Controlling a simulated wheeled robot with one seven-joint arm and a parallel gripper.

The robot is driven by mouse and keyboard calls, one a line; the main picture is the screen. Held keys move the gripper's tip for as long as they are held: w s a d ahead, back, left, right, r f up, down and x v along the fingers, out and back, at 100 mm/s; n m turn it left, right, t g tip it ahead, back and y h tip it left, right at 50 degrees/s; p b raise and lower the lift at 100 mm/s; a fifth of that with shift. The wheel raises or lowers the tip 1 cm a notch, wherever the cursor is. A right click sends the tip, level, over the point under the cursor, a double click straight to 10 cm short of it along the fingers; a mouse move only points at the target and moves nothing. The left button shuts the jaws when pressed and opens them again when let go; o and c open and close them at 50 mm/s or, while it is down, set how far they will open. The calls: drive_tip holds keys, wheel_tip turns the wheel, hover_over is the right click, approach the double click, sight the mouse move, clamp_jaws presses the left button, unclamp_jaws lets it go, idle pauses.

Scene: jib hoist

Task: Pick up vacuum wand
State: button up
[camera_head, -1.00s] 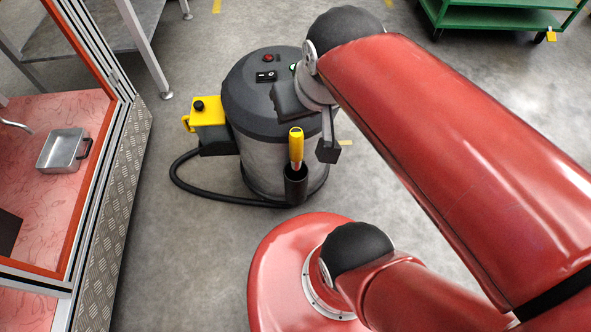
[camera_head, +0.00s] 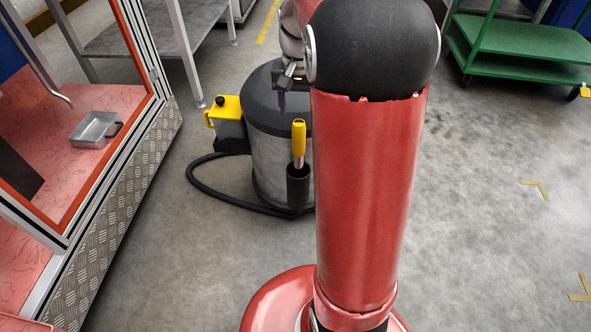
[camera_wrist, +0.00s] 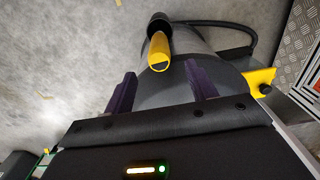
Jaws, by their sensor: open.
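The vacuum wand (camera_head: 298,138) has a yellow handle and stands upright in a black holder (camera_head: 298,186) on the front of the grey and black vacuum (camera_head: 268,160). In the wrist view the wand's yellow handle (camera_wrist: 159,50) points toward my gripper (camera_wrist: 159,70). The gripper is open, with its two purple fingers apart on either side of the handle's end in the picture. I see no finger touching the handle. In the head view my arm hides most of the gripper and the vacuum's right side.
A yellow box (camera_head: 225,108) sits on the vacuum's left side, and a black hose (camera_head: 215,190) curves over the floor. A framed bay with a metal tray (camera_head: 92,130) is at left. A green cart (camera_head: 515,45) stands back right.

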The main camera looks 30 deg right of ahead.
sight(299, 123)
wheel_tip(299, 123, down, 6)
drive_tip(key=shift+b, duration=0.4)
clamp_jaws()
